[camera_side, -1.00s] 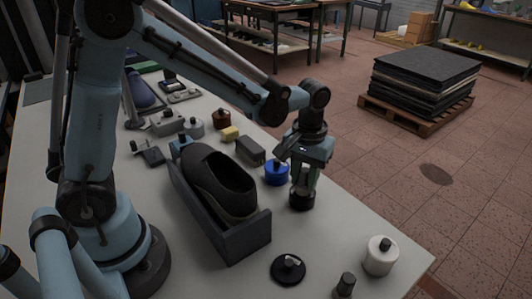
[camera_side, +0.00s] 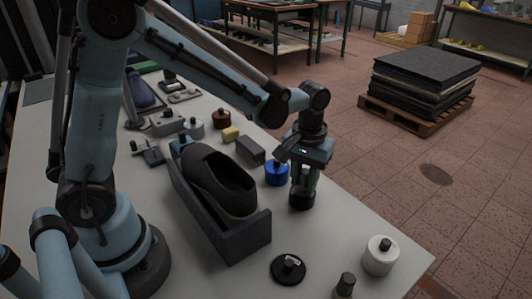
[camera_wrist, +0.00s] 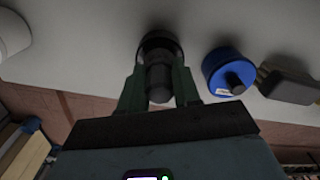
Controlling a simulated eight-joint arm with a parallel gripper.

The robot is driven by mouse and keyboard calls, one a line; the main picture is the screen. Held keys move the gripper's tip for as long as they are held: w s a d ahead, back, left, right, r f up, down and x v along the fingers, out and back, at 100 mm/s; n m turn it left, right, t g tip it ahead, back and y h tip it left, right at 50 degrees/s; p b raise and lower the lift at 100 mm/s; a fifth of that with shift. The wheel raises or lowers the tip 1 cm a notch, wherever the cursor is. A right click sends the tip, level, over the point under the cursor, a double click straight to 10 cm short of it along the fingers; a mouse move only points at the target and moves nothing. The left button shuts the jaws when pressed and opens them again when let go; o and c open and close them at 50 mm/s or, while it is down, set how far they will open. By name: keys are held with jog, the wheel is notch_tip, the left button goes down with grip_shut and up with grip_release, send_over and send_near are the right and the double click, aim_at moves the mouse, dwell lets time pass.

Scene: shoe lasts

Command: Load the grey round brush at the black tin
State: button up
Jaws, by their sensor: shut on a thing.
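My gripper (camera_side: 303,186) points down at the near right part of the table. Its fingers are shut on the grey round brush (camera_wrist: 158,82), a dark grey upright cylinder between them in the wrist view. The black tin (camera_side: 302,201) stands directly under the fingertips. In the wrist view the tin's round dark rim (camera_wrist: 158,40) shows around the brush's far end. The brush's lower end is hidden, so I cannot tell how deep it sits in the tin.
A blue tin (camera_side: 276,174) with a dark knob stands close beside the black tin. A dark shoe (camera_side: 218,180) lies in a grey cradle (camera_side: 240,240) to the left. A white pot (camera_side: 380,257) and a black disc (camera_side: 288,268) are nearer the front. The right table edge is close.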

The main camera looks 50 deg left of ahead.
aim_at(305, 171)
dwell(0.3)
jog(key=shift+r, duration=3.45)
